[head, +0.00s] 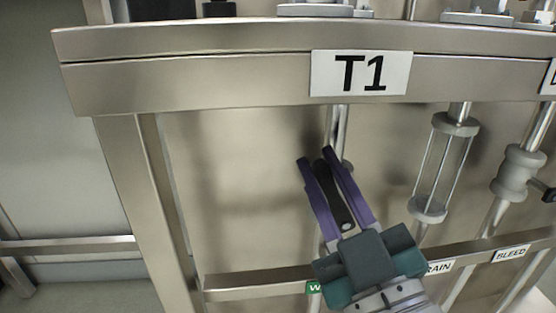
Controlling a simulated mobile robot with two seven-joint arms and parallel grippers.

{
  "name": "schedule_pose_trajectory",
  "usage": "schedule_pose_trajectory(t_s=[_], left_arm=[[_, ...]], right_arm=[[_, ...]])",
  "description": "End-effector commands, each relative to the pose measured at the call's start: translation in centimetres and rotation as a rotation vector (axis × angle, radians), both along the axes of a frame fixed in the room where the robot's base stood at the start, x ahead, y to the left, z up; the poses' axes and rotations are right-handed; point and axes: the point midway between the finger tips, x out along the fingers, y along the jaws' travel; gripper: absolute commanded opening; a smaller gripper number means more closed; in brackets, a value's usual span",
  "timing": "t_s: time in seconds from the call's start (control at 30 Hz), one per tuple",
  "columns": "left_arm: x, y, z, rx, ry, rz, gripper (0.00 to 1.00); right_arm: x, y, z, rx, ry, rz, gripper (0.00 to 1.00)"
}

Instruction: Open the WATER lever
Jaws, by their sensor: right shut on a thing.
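My right gripper (330,172) reaches up from the bottom of the head view, its two purple fingers on either side of a black lever handle (334,188). It is shut on this lever, which lies tilted along the fingers. The lever sits at a vertical metal pipe (341,125) under the T1 sign. A green label (314,287) below is mostly hidden by my gripper; only a W-like letter shows, so the lever appears to be the WATER lever. My left gripper is not in view.
The T1 sign (361,73) is on a thick metal beam (180,75) above. To the right are a clear sight-glass cylinder (443,168), a grey pipe fitting (518,173), a partly covered label ending in RAIN (439,267) and a BLEED label (511,254). A lower rail (255,284) crosses below.

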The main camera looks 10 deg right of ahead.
Motion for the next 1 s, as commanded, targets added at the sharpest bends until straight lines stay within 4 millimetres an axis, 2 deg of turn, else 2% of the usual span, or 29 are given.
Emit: schedule_pose_trajectory(t_s=[0.2, 0.5, 1.0], left_arm=[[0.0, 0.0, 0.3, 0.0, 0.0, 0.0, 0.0], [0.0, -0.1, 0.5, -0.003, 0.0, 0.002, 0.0], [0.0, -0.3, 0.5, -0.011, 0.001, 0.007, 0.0]], right_arm=[[0.0, -1.4, 0.6, 0.188, -0.003, -0.001, 0.0], [0.0, -2.7, 0.7, 0.364, -0.001, -0.001, 0.0], [0.0, -3.3, 0.7, 0.446, 0.0, -0.001, 0.0]])
